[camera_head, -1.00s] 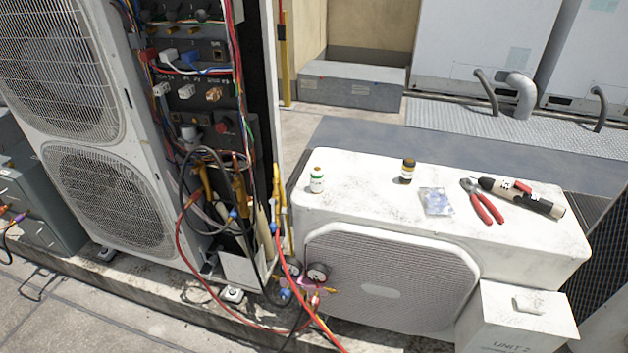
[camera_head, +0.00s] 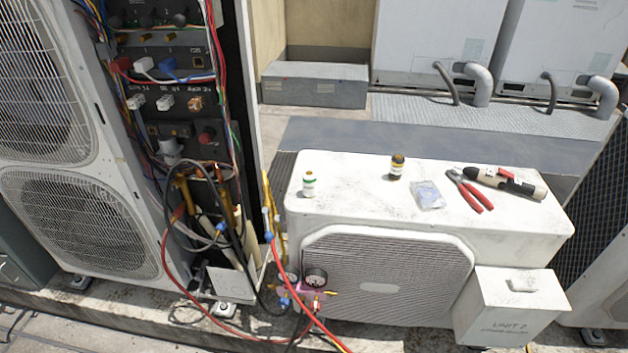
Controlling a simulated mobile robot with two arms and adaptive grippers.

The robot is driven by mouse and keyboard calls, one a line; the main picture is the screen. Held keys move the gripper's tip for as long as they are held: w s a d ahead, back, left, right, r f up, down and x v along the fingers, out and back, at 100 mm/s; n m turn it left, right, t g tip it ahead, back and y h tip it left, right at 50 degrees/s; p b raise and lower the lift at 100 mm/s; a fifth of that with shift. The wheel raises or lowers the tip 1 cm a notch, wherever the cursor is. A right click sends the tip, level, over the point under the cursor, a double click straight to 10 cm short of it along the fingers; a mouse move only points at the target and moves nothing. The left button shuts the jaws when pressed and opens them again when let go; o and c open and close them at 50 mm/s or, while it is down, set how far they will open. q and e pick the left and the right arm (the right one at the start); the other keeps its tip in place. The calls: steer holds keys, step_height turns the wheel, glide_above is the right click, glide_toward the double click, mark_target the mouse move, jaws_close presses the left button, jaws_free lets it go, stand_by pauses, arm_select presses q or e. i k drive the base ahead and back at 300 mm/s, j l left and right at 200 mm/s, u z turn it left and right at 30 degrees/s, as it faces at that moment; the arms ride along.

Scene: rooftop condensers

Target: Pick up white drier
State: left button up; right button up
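No part is clearly recognisable as a white drier. Pale upright cylinders (camera_head: 240,228) stand among copper pipes and hoses at the bottom of the open cabinet, partly hidden, and one may be the drier. Neither of my grippers shows in the head view.
On the condenser's top are a brown bottle (camera_head: 397,167), a clear packet (camera_head: 428,195), red-handled pliers (camera_head: 470,190) and a black-and-white tool (camera_head: 507,182). Red and black hoses and gauges (camera_head: 314,279) hang before the cabinet. A "UNIT 2" box (camera_head: 508,308) stands at right.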

mark_target(309, 178)
steer(key=i+j+z, duration=0.75)
